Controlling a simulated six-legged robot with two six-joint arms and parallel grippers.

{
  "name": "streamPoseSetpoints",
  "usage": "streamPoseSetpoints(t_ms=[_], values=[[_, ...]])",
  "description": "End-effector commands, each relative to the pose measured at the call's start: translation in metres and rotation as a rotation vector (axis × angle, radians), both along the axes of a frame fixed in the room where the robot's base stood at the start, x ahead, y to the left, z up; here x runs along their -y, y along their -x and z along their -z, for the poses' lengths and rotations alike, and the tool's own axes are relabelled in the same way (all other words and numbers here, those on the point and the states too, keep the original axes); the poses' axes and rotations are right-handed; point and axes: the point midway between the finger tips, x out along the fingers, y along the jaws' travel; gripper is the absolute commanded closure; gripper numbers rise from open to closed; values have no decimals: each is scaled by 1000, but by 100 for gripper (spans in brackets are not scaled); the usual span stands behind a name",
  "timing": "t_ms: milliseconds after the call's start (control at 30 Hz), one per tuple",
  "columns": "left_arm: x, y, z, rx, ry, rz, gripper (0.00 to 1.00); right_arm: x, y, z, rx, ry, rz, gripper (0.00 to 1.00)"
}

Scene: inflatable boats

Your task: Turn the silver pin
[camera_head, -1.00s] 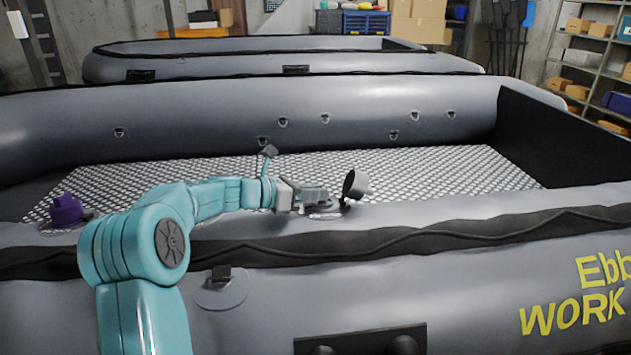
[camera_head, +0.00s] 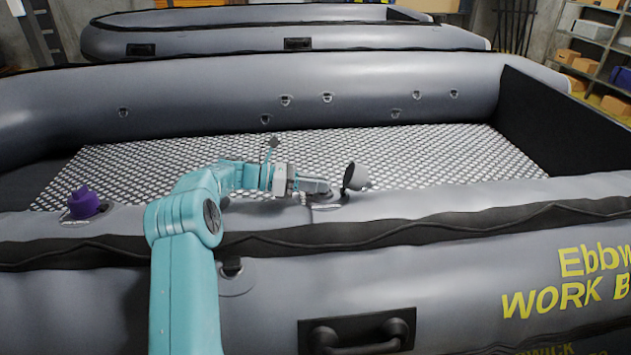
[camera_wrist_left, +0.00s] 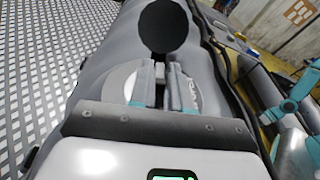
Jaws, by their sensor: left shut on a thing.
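My left gripper (camera_head: 326,187) reaches along the near tube of the boat, with its fingers low over a valve (camera_head: 324,205) on top of the tube. In the left wrist view the fingers (camera_wrist_left: 164,72) are close together over the middle of the pale round valve base (camera_wrist_left: 122,80). They are shut on the silver pin, which they hide almost wholly. The valve's cap (camera_head: 357,177) stands tipped open just beyond the fingertips; its dark round face (camera_wrist_left: 165,27) shows in the left wrist view. My right gripper is not in view.
A purple-capped valve (camera_head: 84,202) sits on the same tube at the left. A grey mesh floor (camera_head: 430,150) lies behind the tube. A black carry handle (camera_head: 357,332) is on the boat's near side. Another boat (camera_head: 290,38) stands behind.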

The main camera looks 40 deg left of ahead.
Motion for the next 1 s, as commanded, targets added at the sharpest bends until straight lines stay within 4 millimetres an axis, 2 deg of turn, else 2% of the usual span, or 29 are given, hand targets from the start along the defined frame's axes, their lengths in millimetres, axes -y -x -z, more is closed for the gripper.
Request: streamPoseSetpoints(t_ms=[167,200,233,267,533,667,767,1000], values=[[-1,-1,-2,6,-1,-4,100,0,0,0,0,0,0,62],[-1,-1,-2,6,-1,-4,76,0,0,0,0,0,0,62],[-1,-1,-2,5,-2,-4,66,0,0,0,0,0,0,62],[-1,-1,-2,4,-1,-4,62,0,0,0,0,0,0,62],[0,0,-2,2,-2,-3,62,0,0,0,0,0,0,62],[0,0,-12,4,-4,-2,62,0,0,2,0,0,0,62],[0,0,-31,6,-6,-2,62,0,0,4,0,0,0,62],[0,-1,-97,6,-6,-3,62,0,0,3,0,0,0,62]])
